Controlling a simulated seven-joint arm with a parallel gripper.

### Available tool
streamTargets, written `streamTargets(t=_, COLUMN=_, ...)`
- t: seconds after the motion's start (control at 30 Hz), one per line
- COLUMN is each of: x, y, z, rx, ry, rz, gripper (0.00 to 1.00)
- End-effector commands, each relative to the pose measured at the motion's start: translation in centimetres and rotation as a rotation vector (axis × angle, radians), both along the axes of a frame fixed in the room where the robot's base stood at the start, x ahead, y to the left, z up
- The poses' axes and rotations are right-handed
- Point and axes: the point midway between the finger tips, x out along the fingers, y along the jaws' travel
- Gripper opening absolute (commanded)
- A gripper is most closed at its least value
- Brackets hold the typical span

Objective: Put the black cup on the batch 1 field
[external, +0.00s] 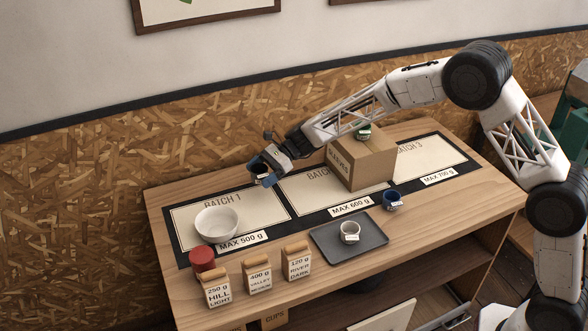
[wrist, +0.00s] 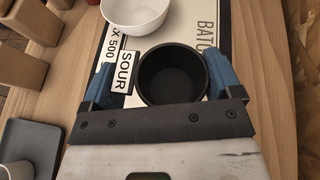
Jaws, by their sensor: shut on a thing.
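My gripper (external: 268,168) is shut on the black cup (wrist: 172,75). In the wrist view the cup is upright between the blue fingers, empty, with a white "SOUR" tag beside it. In the external view my gripper and the cup's tag show at the back right corner of the batch 1 field (external: 262,212), near the batch 2 edge; the cup itself is mostly hidden. I cannot tell whether it touches the surface. The batch 1 field is a cream panel with a black border and "MAX 500 g". A white bowl (external: 216,224) stands on its left front part.
A cardboard box (external: 362,166) with a dark green cup (external: 363,133) on top stands on the batch 2 field. A blue cup (external: 392,200) is in front. A grey tray (external: 326,240) holds a white cup (external: 349,231). A red canister (external: 203,262) and paper bags (external: 258,278) line the front.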

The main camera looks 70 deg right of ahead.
Motion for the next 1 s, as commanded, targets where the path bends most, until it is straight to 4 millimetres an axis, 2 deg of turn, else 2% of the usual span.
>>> streamTargets(t=0.3, x=0.0, y=0.0, z=-4.2, rx=0.001, ry=0.001, rz=0.0, gripper=0.59)
streamTargets(t=0.4, x=0.0, y=0.0, z=-5.0, rx=0.0, ry=0.0, rz=0.0, gripper=0.59)
streamTargets(t=0.83, x=0.0, y=0.0, z=-5.6, rx=0.0, ry=0.0, rz=0.0, gripper=0.59)
streamTargets(t=1.0, x=0.0, y=0.0, z=-6.9, rx=0.001, ry=0.002, rz=0.0, gripper=0.59)
